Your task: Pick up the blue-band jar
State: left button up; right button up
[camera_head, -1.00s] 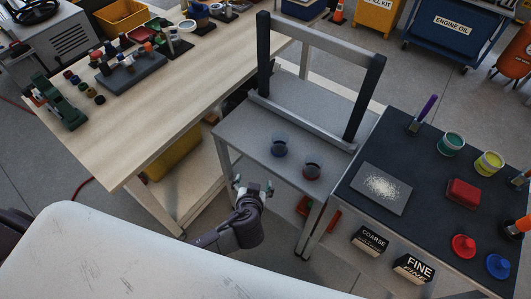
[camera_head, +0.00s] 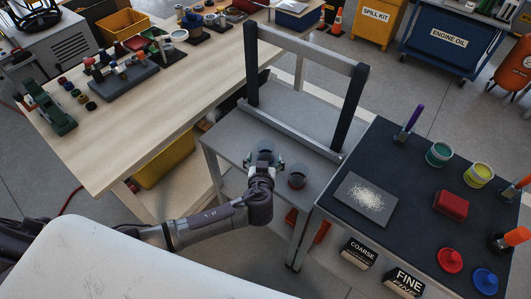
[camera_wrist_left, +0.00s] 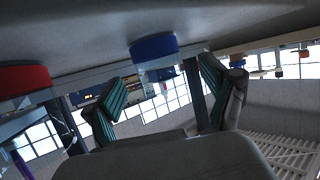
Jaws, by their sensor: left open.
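The blue-band jar (camera_head: 265,146) is a small clear jar on the grey bench, left of a red-band jar (camera_head: 297,177). In the left wrist view, which looks upside down, its blue band (camera_wrist_left: 153,46) shows ahead, between the directions of the two fingers. My left gripper (camera_head: 264,161) is open at the near side of the jar and partly covers it in the head view. Its teal-padded fingers (camera_wrist_left: 165,95) stand apart with nothing gripped. I cannot tell whether they touch the jar. My right gripper is not in view.
The red-band jar stands close to the right of the gripper, also visible in the left wrist view (camera_wrist_left: 24,80). A dark frame (camera_head: 300,85) rises behind the jars. The wooden table (camera_head: 150,130) is left, the dark-topped table (camera_head: 395,215) right.

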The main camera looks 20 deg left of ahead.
aim_at(265, 158)
pick_arm(q)
jog(key=x, duration=0.3)
jog(key=shift+w+f, duration=0.15)
jog(key=shift+w, duration=0.1)
jog(key=c, duration=1.3)
